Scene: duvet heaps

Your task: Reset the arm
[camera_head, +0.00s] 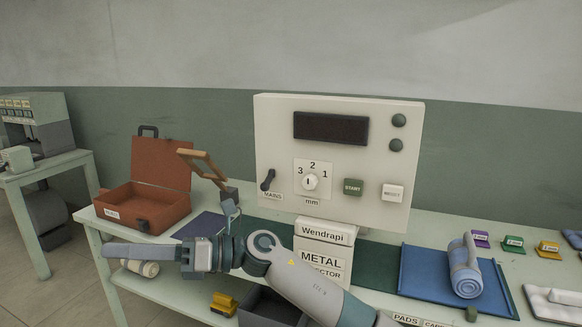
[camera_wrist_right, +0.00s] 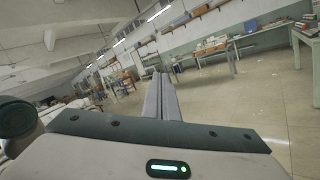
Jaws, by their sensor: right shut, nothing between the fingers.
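My right arm (camera_head: 305,285) reaches in from the lower right, across the front of the table, and points left. Its gripper (camera_head: 106,249) is shut and empty, at the table's front left, in front of the open brown case (camera_head: 145,208). In the right wrist view the two long grey fingers (camera_wrist_right: 158,78) lie together with nothing between them. They point out over the open floor of the room. My left gripper is in neither view.
A white panel (camera_head: 275,120) with a dial and buttons stands behind the arm. A wooden-framed tool (camera_head: 203,163) rises beside the case. A blue tray (camera_head: 420,270) with a rolled blue cloth (camera_head: 463,268) lies right. Below the arm are a dark bin (camera_head: 268,308) and a yellow item (camera_head: 223,304).

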